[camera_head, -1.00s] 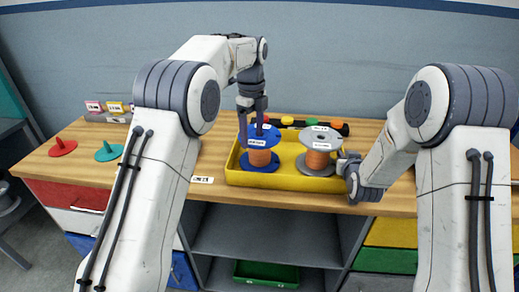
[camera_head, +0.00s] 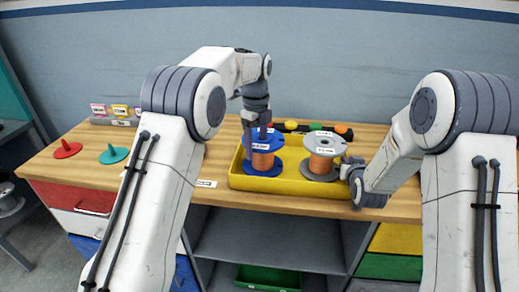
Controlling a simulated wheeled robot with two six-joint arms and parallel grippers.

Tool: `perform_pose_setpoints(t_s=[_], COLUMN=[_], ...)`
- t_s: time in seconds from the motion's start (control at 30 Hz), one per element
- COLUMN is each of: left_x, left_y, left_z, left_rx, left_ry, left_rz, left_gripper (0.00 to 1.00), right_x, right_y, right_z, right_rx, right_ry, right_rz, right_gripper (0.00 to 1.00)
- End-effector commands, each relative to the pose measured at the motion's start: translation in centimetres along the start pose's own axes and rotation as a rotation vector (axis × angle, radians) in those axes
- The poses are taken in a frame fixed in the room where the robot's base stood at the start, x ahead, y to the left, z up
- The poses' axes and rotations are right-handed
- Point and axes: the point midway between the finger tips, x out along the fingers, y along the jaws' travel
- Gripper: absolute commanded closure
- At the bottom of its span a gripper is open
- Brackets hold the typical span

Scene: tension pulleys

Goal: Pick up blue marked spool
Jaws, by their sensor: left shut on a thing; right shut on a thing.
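The blue marked spool (camera_head: 263,162) has blue flanges and copper-coloured winding. It stands upright in the left part of the yellow tray (camera_head: 290,186). My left gripper (camera_head: 256,133) comes down from above and is shut at the top of this spool; its fingertips are partly hard to make out. A grey spool (camera_head: 323,163) with similar winding stands upright to the right in the tray. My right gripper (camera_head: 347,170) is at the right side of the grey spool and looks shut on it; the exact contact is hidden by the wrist.
A dark rack with coloured knobs (camera_head: 315,127) lies behind the spools. A red disc (camera_head: 67,150) and a green disc (camera_head: 113,155) with pegs lie on the left of the wooden table (camera_head: 213,170). Small label cards (camera_head: 119,110) stand behind them.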

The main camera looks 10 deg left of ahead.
Motion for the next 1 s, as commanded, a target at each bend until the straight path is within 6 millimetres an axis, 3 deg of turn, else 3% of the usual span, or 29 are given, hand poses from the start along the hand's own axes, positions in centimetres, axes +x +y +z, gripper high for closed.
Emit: perform_pose_setpoints(t_s=[0.5,0.7,1.0], left_x=[-8.4,-9.8,-10.0], left_y=[-0.1,-0.1,0.0], left_z=[0.0,0.0,0.0], left_rx=[0.000,0.000,0.000], left_ry=[-0.002,-0.001,-0.001], left_rz=[-0.008,-0.005,-0.004], left_gripper=[1.00,1.00,1.00], right_x=[0.0,0.0,0.0], right_y=[0.0,0.0,0.0], right_z=[-0.1,-0.1,-0.1], right_rx=[0.000,0.000,0.000], right_ry=[0.003,0.003,0.003], right_rz=[0.000,0.000,0.000], right_gripper=[1.00,1.00,1.00])
